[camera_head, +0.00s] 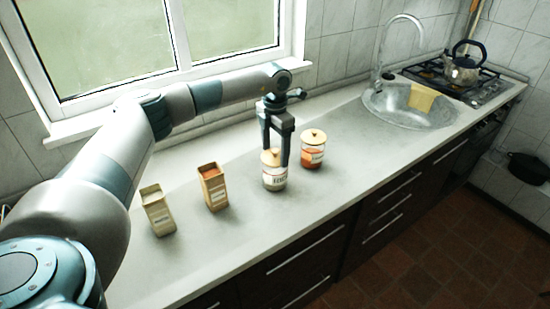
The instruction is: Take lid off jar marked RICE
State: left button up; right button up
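The jar marked RICE (274,183) stands upright on the counter, a clear jar with a white label; the label is small but seems to read RICE. Its pale wooden lid (271,159) sits on top. My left gripper (275,157) reaches down over this jar from above. Its two dark fingers are spread apart, with the lid between them or just below. The right-hand finger hides part of the lid's right edge. I cannot tell whether either finger touches the lid. My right gripper is not in view.
A similar lidded jar with orange contents (312,158) stands close on the right. The counter (345,190) is clear toward the sink (400,113). A kettle (462,68) sits on the stove.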

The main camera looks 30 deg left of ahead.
aim_at(277, 151)
pick_arm(q)
jog(key=c, duration=0.4)
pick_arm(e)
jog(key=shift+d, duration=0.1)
pick_arm(q)
jog(key=shift+o, duration=0.2)
jog(key=shift+w+r+b, duration=0.1)
jog(key=shift+r+b, duration=0.6)
jog(key=shift+r, duration=0.15)
jog(key=shift+w+d+r+b, duration=0.15)
jog(key=shift+r+b, duration=0.25)
jog(key=shift+r, duration=0.2)
jog(key=shift+s+d+r+b, duration=0.15)
jog(key=shift+r+b, duration=0.2)
jog(key=shift+r, duration=0.25)
pick_arm(e)
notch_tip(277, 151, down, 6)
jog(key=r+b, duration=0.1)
jog(key=b, duration=0.2)
pick_arm(q)
jog(key=w+d+r, duration=0.4)
jog(key=d+r, duration=0.3)
jog(key=d, duration=0.3)
jog(key=shift+b, duration=0.4)
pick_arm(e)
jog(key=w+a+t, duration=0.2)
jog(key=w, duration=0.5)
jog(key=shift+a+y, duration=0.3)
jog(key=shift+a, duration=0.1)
